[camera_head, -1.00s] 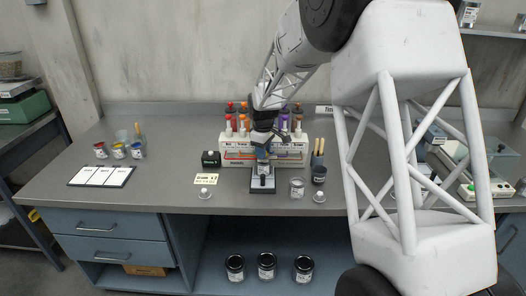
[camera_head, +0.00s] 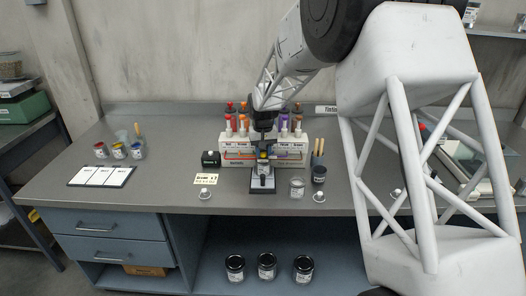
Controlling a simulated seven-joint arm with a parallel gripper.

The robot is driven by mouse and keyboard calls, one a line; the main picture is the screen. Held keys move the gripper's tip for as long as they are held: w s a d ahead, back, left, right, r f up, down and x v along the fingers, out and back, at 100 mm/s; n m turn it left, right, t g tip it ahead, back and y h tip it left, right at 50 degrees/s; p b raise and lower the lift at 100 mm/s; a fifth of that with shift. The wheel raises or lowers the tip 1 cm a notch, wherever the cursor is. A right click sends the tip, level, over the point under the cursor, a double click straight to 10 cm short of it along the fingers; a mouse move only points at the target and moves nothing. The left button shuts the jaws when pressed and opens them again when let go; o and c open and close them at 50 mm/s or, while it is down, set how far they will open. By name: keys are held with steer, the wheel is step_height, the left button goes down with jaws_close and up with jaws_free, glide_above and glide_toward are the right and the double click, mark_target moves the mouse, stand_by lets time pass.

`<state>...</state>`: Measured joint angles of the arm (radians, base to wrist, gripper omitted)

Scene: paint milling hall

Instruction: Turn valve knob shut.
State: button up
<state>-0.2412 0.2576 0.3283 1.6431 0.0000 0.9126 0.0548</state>
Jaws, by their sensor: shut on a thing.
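A small grey device on a dark base plate (camera_head: 263,189) stands on the bench in front of the bottle rack. My gripper (camera_head: 263,150) points down over the top of this device and is shut on the valve knob there. The jaws largely hide the knob, so its turned position cannot be told. A small yellow patch shows at the gripper's lower end.
The white rack (camera_head: 240,150) of orange, red and purple-topped bottles stands close behind. A black box (camera_head: 211,159) is left; a clear beaker (camera_head: 297,187) and dark cup (camera_head: 319,175) are right. The left of the grey bench (camera_head: 150,195) has free room.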

mark_target(263, 152)
steer(key=m, duration=0.4)
steer(key=shift+m, duration=0.4)
steer(key=o, duration=0.9)
steer(key=shift+o, duration=0.2)
steer(key=shift+r, duration=0.1)
steer(key=shift+r, duration=3.8)
steer(key=shift+r, duration=0.1)
